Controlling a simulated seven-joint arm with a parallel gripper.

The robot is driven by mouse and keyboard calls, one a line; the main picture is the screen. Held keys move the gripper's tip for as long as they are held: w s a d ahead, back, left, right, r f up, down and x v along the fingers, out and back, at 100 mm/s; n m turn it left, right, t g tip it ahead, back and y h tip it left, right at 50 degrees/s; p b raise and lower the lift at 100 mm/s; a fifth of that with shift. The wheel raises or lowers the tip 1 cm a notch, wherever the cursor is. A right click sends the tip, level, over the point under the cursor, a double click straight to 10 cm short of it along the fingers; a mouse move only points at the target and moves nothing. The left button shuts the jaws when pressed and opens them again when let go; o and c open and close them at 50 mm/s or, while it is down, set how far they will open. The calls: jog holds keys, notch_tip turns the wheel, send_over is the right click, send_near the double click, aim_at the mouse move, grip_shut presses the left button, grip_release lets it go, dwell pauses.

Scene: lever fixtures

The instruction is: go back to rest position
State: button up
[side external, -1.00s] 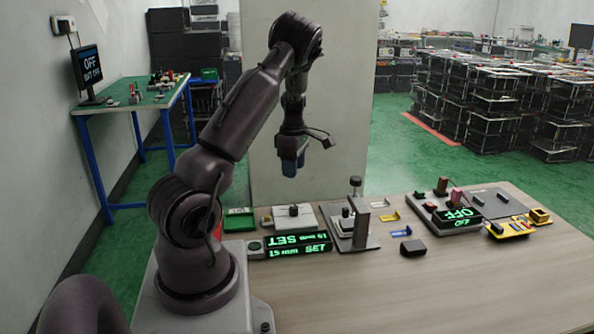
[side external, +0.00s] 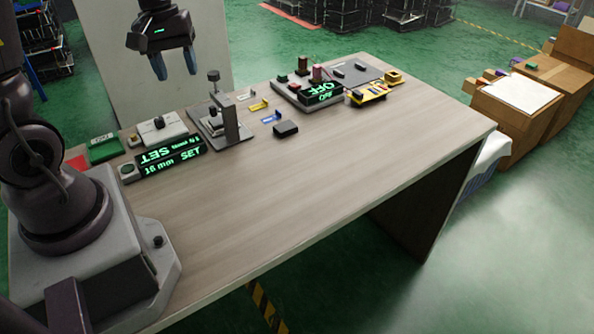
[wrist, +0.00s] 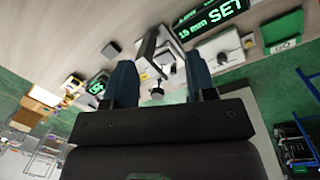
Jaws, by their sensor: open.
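My gripper (side external: 174,66) hangs above the back edge of the table (side external: 330,190) in the side view, with its two blue fingers pointing down and apart. It is open and empty, clear of every fixture. In the wrist view, my gripper (wrist: 160,78) shows both fingers apart with nothing held between them. The grey lever fixture (side external: 222,122) with a black knob stands on the table, below and to the right of the gripper in the side view. My upper arm is mostly out of frame.
A display reading "15 mm SET" (side external: 172,154), a white box with a black knob (side external: 158,130) and a green tray (side external: 105,150) stand at left. A display reading "OFF" (side external: 322,93) and a black block (side external: 286,129) lie farther right. The table's front is clear.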

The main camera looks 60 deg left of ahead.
jog(key=s+d+r+m+t, duration=0.2)
jog(key=d+r+m, duration=0.3)
jog(key=d, duration=0.4)
jog(key=s+d+r+m+t+y, duration=0.1)
jog(key=s+d+r+m+t, duration=0.1)
jog(key=d+r+m, duration=0.3)
jog(key=s+d+m, duration=0.1)
jog(key=d+m, duration=0.1)
jog(key=d, duration=0.2)
jog(key=shift+s+d+r+m+t, duration=0.2)
jog(key=shift+r+m+t, duration=0.1)
jog(key=shift+r+t, duration=0.1)
